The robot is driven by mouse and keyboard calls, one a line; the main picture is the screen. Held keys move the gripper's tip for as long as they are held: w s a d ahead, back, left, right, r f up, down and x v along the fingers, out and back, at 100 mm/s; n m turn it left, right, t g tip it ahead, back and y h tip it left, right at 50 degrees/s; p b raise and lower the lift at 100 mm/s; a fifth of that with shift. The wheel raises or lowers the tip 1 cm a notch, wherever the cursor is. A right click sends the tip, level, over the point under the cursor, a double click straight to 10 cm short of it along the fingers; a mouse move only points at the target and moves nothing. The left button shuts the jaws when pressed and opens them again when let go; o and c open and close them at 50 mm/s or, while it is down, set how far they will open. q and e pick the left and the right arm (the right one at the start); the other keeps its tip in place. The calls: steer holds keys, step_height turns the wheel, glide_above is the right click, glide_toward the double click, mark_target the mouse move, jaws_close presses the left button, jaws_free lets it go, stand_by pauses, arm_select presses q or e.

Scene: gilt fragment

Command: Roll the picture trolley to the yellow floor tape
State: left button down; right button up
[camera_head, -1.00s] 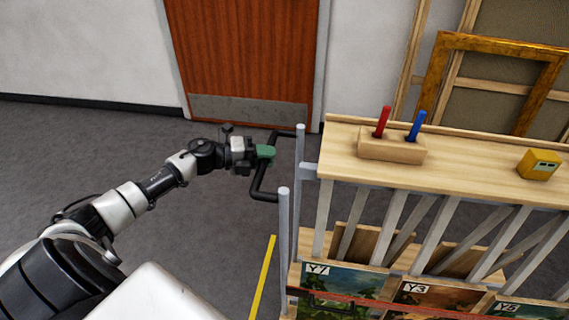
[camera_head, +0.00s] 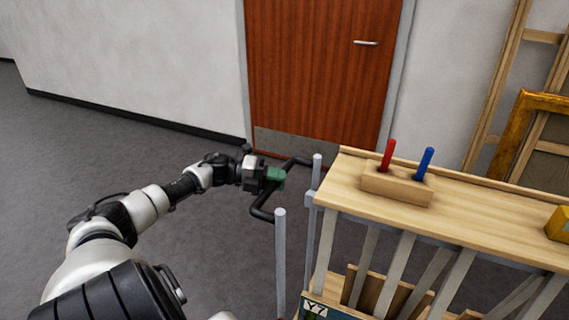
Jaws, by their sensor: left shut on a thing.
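The picture trolley (camera_head: 460,215) stands at the right, with a pale wooden top, grey slats and upright grey posts. A picture labelled Y7 (camera_head: 313,310) just shows in its lower part. Its black bent handle (camera_head: 261,212) sticks out on the left side. My left gripper (camera_head: 274,177), with green fingertips, is shut on the upper part of this handle. The yellow floor tape is not in view now. My right gripper is not in view.
A wooden block with a red and a blue peg (camera_head: 398,186) and a yellow box (camera_head: 559,224) are on the trolley top. A brown door (camera_head: 320,70) is behind. Frames (camera_head: 528,110) lean at the back right. The grey floor (camera_head: 90,180) at left is clear.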

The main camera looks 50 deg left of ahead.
arm_select(q)
steer(key=shift+a, duration=0.1)
stand_by(0.3)
steer(key=c, duration=1)
jaws_free()
steer(key=shift+s, duration=0.1)
steer(key=v, duration=1)
steer(key=shift+s+a+r, duration=0.2)
steer(key=shift+a, duration=0.1)
